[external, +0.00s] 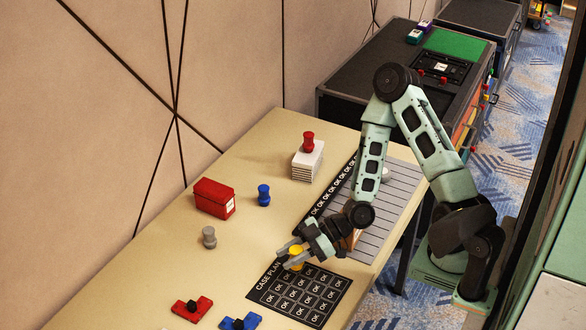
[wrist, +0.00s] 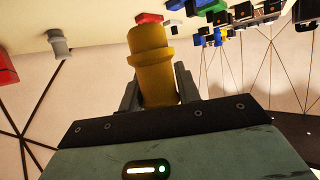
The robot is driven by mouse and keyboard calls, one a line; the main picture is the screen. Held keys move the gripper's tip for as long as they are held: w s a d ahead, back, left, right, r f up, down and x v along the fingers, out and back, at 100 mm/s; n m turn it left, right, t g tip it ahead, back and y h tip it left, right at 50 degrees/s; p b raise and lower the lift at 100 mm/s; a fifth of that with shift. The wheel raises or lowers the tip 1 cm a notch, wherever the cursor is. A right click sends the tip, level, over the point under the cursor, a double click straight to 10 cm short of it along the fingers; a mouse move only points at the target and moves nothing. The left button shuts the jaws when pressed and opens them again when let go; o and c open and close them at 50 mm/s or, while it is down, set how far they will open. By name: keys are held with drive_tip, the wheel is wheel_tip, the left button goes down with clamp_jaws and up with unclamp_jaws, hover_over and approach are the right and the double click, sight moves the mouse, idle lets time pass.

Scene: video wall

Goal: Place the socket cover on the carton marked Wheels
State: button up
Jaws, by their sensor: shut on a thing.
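My gripper (external: 291,252) is shut on a yellow spool-shaped piece (external: 297,259), held near the top edge of the black case plan mat. In the wrist view the yellow piece (wrist: 152,65) stands out between the two fingers, with a collar partway along it. No label reads as socket cover, so I cannot tell whether this piece is it. A red carton (external: 212,197) with a white label stands left of my gripper, toward the wall; its writing is too small to read. A brown box (external: 353,240) is partly hidden behind my arm.
A blue piece (external: 264,195) and a grey piece (external: 209,237) stand near the red carton. A red piece (external: 308,142) sits on a white stack (external: 306,163). The case plan mat (external: 299,294) and a striped grey mat (external: 391,205) lie on the table. Red and blue parts lie in front.

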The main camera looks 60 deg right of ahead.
drive_tip(key=shift+r, duration=0.5)
drive_tip(key=shift+d+r, duration=0.2)
drive_tip(key=shift+d, duration=0.15)
drive_tip(key=s+d+r+m+t+h+p, duration=0.1)
drive_tip(key=d+r+m+h+p, duration=0.2)
drive_tip(key=d, duration=0.6)
drive_tip(key=s+d+r+m+t+p, duration=0.1)
drive_tip(key=d+r+t+p, duration=0.2)
drive_tip(key=d, duration=0.5)
drive_tip(key=s+d+r+m+h+p, duration=0.25)
drive_tip(key=d+p, duration=0.25)
drive_tip(key=d, duration=0.4)
drive_tip(key=shift+n, duration=0.35)
drive_tip(key=shift+w+f+p, duration=0.15)
drive_tip(key=shift+f, duration=1.3)
drive_tip(key=shift+w+f+p, duration=0.15)
drive_tip(key=shift+f, duration=1.3)
drive_tip(key=shift+w+f+p, duration=0.15)
drive_tip(key=shift+f, duration=1.3)
drive_tip(key=shift+f, duration=0.1)
drive_tip(key=o, duration=0.9)
